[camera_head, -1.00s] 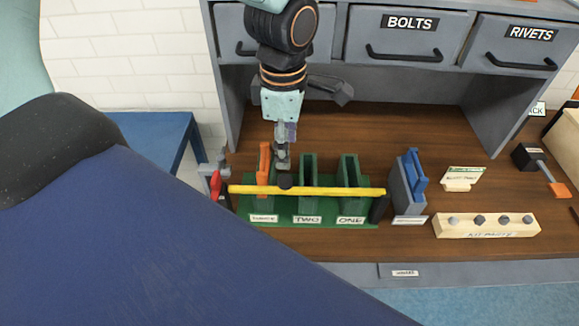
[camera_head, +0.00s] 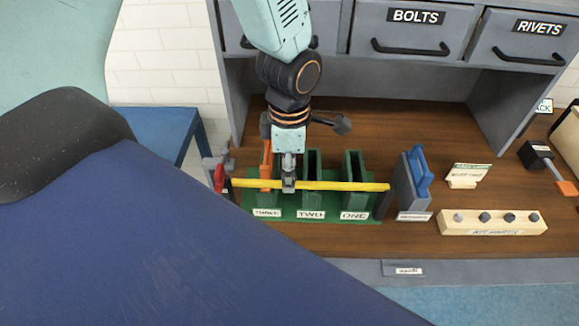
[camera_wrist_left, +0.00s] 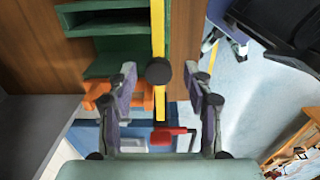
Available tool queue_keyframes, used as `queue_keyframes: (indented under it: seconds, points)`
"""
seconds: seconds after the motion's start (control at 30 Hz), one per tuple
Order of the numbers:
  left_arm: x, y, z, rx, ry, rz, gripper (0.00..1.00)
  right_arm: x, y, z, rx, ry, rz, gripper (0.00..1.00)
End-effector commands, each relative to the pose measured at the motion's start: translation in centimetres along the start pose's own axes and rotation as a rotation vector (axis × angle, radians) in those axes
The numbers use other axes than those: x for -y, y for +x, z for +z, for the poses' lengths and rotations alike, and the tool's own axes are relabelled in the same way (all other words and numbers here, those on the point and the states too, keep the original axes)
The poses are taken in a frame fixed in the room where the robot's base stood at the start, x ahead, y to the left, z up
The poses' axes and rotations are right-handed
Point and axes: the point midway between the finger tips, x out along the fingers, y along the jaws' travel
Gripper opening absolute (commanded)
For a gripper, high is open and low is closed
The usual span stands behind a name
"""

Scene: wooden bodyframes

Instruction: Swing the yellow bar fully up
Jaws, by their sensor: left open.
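The yellow bar (camera_head: 345,186) lies level across the front of the green rack (camera_head: 354,165), whose slots are labelled THREE, TWO and ONE. A round black knob (camera_wrist_left: 159,70) sits on the bar, as the left wrist view shows; the gripper hides it in the head view. My left gripper (camera_head: 289,187) points down over the bar. In the left wrist view its fingers (camera_wrist_left: 160,78) stand apart on either side of the bar and knob, with gaps showing. A red piece (camera_head: 219,178) is near the bar's left end. My right gripper is not in view.
An orange board (camera_head: 266,163) stands in slot THREE, close left of my gripper. A grey holder with a blue piece (camera_head: 420,175) stands right of the rack. A wooden block with several pegs (camera_head: 492,223) is farther right. Grey drawers (camera_head: 413,30) overhang the back.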

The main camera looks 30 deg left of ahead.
Motion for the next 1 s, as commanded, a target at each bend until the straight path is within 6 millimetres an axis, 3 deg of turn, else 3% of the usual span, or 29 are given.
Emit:
queue_keyframes:
  seconds: [0.2,0.8,1.0]
  points:
    - [-0.05,-0.02,0.04,0.0,0.001,0.001,0.5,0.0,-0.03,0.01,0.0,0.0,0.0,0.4]
    - [0.02,-0.05,-0.02,-0.001,0.001,0.0,0.0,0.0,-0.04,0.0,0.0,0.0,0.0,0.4]
    - [0.04,-0.03,-0.04,-0.001,0.001,-0.001,0.0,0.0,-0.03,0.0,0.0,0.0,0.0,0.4]
